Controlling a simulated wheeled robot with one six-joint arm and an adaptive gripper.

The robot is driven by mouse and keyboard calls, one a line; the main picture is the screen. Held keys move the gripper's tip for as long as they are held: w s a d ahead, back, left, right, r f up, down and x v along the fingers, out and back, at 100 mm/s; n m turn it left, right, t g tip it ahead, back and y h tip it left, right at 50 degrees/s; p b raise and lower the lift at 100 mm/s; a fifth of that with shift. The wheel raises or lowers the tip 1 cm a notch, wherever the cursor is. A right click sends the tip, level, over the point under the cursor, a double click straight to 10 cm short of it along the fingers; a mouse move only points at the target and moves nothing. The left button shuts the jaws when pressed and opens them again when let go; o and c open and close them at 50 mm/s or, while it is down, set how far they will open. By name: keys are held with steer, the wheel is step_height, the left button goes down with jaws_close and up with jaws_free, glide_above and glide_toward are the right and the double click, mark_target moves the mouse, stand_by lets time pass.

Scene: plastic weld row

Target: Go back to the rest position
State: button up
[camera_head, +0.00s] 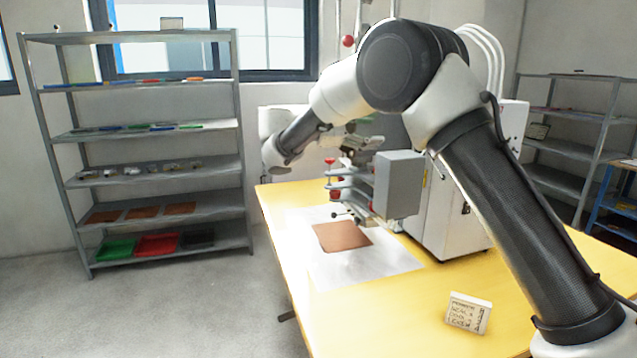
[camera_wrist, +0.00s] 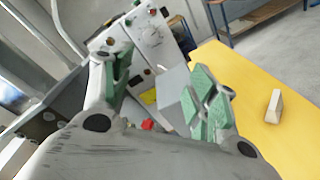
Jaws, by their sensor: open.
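My gripper (camera_wrist: 165,88) is open in the wrist view, with green pads on its two fingers and nothing held between them. In the head view my arm is bent high over the yellow table (camera_head: 400,325), and the gripper is partly lost against the machine behind it. The white and grey welding machine (camera_head: 440,210) stands on the table beyond the arm; it also shows behind the fingers in the wrist view (camera_wrist: 150,35). A brown square sheet (camera_head: 342,236) lies flat on a white sheet (camera_head: 365,268) in front of the machine, below the gripper.
A small printed sign (camera_head: 468,312) stands near the table's front; its pale block shape shows in the wrist view (camera_wrist: 273,106). A grey shelf unit (camera_head: 150,140) with coloured parts and bins stands left. Another rack (camera_head: 570,115) is at the right. The floor at left is clear.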

steer(key=s+d+m+g+y, duration=0.2)
steer(key=s+d+m+y, duration=0.15)
steer(key=s+d, duration=0.7)
steer(key=s+d+m+g+y, duration=0.2)
steer(key=s+d+y, duration=0.45)
steer(key=d, duration=0.65)
steer(key=s+f+m+t+y, duration=0.1)
steer(key=s+f+m+y, duration=0.2)
steer(key=s, duration=0.8)
steer(key=s+f+m+t+y, duration=0.2)
steer(key=s+f, duration=0.4)
steer(key=s, duration=0.5)
steer(key=shift+s+f+m+t+y, duration=0.3)
steer(key=shift+s+m+y, duration=0.1)
steer(key=shift+m+y, duration=0.35)
steer(key=shift+r, duration=0.1)
